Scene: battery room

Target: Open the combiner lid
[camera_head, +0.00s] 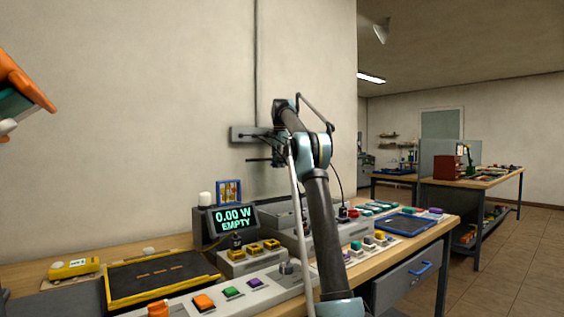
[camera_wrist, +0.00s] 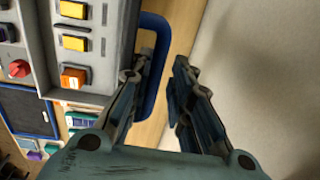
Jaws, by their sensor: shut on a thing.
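My gripper (camera_wrist: 162,78) shows in the wrist view with its two dark fingers on either side of a blue bar handle (camera_wrist: 158,38). It is shut on this handle, whose lower part runs down beside the left finger. The handle is at the edge of a grey panel (camera_wrist: 108,52) with yellow and orange switches. In the head view my arm rises in front of the bench and its end is near the wall, so the grip is not clear there. A grey box (camera_head: 293,217) stands partly behind my arm; I cannot tell how its lid stands.
A display (camera_head: 234,222) reads 0.00 W EMPTY. The wooden bench (camera_head: 178,243) carries a yellow-edged tray (camera_head: 110,301), a yellow toy-like vehicle (camera_head: 74,268), several coloured switches and a blue-edged tray (camera_head: 405,224). The wall (camera_head: 150,120) stands close behind; open floor (camera_head: 510,270) lies to the right.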

